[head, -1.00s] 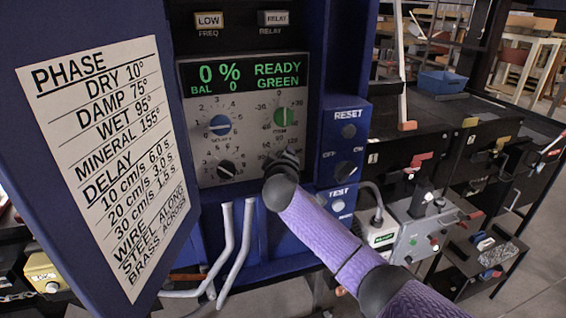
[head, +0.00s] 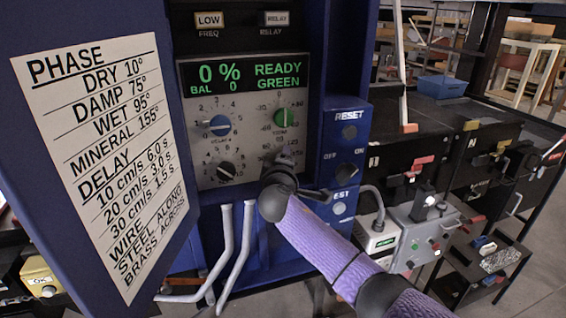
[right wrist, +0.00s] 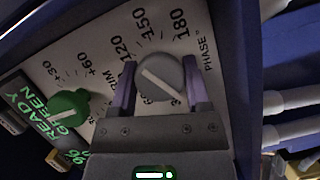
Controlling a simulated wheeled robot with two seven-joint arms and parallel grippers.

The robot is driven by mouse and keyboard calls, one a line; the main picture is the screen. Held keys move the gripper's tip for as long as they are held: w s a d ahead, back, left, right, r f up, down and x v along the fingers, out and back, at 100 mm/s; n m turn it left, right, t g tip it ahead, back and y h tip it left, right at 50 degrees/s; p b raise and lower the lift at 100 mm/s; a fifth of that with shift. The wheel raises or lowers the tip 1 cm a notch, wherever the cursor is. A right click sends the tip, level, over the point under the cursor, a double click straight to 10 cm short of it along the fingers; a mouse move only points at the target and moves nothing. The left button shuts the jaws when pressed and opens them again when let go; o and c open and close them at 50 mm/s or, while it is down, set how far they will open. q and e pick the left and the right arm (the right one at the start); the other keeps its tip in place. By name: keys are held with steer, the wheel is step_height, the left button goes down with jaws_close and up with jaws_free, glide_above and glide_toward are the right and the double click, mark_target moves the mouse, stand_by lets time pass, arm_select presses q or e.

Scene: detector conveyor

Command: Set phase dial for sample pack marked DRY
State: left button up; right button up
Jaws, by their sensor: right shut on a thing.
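The grey phase dial (right wrist: 160,80) on the detector panel has a white pointer line and a printed degree scale. The right wrist view shows my right gripper (right wrist: 160,85) with one finger on each side of it, shut on it. In the head view my right gripper (head: 285,160) hides most of the dial. The pointer's exact reading is hard to tell. The white chart (head: 105,150) on the left lists PHASE DRY 10°, DAMP 75°, WET 95°, MINERAL 155°. My left gripper is out of view. No sample pack can be made out.
The screen (head: 245,77) reads 0 %, BAL 0, READY GREEN. A green knob (head: 287,117) sits just above the phase dial. A blue knob (head: 220,125) and a black knob (head: 226,171) are to its left. RESET (head: 349,132) and other controls stand at the right.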

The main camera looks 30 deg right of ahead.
steer(key=o, duration=1.3)
steer(key=b+v, duration=0.2)
steer(key=v, duration=0.8)
steer(key=shift+w, duration=0.1)
